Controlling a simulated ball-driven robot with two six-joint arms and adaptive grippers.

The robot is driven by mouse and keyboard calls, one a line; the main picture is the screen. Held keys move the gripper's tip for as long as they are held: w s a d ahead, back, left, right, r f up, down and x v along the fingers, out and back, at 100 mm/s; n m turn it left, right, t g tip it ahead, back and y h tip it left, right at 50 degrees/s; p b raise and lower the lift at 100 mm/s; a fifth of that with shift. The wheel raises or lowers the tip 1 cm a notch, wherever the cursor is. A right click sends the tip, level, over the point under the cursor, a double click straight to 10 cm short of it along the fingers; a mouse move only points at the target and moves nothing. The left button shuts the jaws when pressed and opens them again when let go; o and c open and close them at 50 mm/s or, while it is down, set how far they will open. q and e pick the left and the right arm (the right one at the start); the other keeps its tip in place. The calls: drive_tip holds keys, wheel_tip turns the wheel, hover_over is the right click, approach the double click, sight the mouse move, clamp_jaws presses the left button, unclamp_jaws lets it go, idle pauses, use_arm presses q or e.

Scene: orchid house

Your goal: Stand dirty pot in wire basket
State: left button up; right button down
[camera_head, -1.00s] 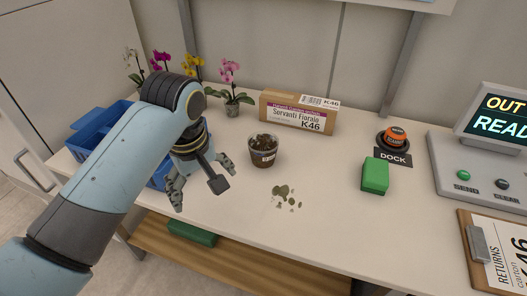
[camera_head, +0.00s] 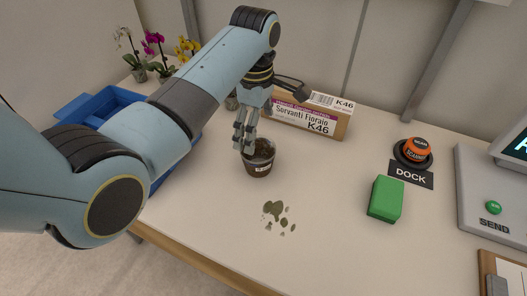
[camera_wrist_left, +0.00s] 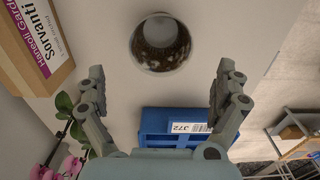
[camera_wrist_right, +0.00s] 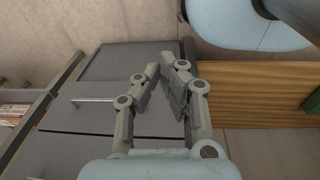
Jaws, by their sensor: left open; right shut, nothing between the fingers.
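In the left wrist view the pot (camera_wrist_left: 163,64) lies ahead, above and between the spread fingers. My left gripper (camera_head: 243,142) is open and points down at the pot's left rim in the head view; whether it touches cannot be told. It also shows in the left wrist view (camera_wrist_left: 162,82). My right gripper (camera_wrist_right: 161,68) is shut and empty, away from the bench top. I cannot make out a wire basket in any view.
Dark green-brown stains (camera_head: 274,209) lie in front of the pot. A cardboard box (camera_head: 318,121) stands behind it, a green block (camera_head: 385,199) and orange button (camera_head: 417,150) to the right. A blue crate (camera_head: 90,104) and orchids (camera_head: 153,45) are left.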

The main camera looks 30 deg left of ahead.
sight(258, 153)
use_arm(q)
wheel_tip(258, 153, down, 8)
drive_tip(key=shift+s+d, duration=0.1)
drive_tip(key=shift+f+b, duration=0.3)
drive_tip(key=shift+f, duration=0.25)
use_arm(e)
drive_tip(key=shift+s+d+f, duration=0.2)
drive_tip(key=shift+s+f, duration=0.1)
drive_tip(key=shift+s, duration=0.3)
use_arm(q)
drive_tip(key=c, duration=0.5)
drive_tip(key=shift+c, duration=0.4)
use_arm(e)
drive_tip(key=shift+s, duration=0.35)
use_arm(q)
drive_tip(key=shift+r, duration=0.15)
drive_tip(key=shift+c, duration=0.6)
use_arm(e)
drive_tip(key=shift+a, duration=0.15)
